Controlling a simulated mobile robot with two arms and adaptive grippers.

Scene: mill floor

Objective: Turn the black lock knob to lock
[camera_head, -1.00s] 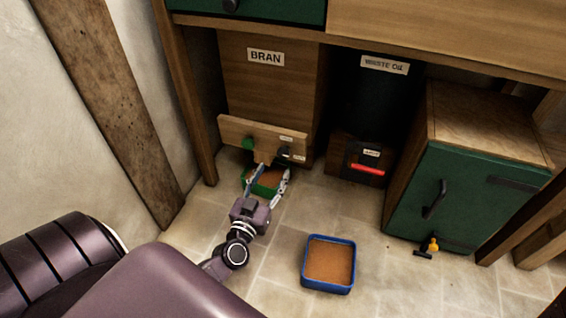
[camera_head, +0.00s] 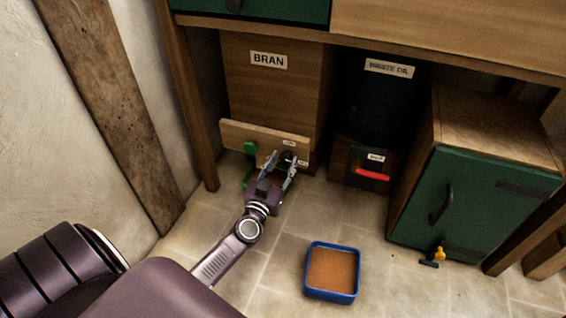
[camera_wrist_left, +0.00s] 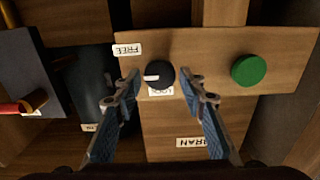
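The black lock knob (camera_head: 287,158) sits on the wooden front board (camera_head: 236,133) of the BRAN bin (camera_head: 258,85), right of a green knob (camera_head: 250,148). In the left wrist view the black knob (camera_wrist_left: 160,76) has a white mark pointing left, toward the label FREE (camera_wrist_left: 127,50). Another label beside the knob (camera_wrist_left: 160,91) is partly covered by it. My left gripper (camera_head: 281,160) is open, its fingers spread on either side of the black knob; in the wrist view its fingertips (camera_wrist_left: 164,88) appear just short of the knob. I cannot tell whether they touch it. My right gripper is not in view.
A blue tray of brown grain (camera_head: 332,270) stands on the open floor. Right are a dark WASTE OIL container (camera_head: 385,105), a red handle (camera_head: 373,175) and a green cabinet (camera_head: 480,200).

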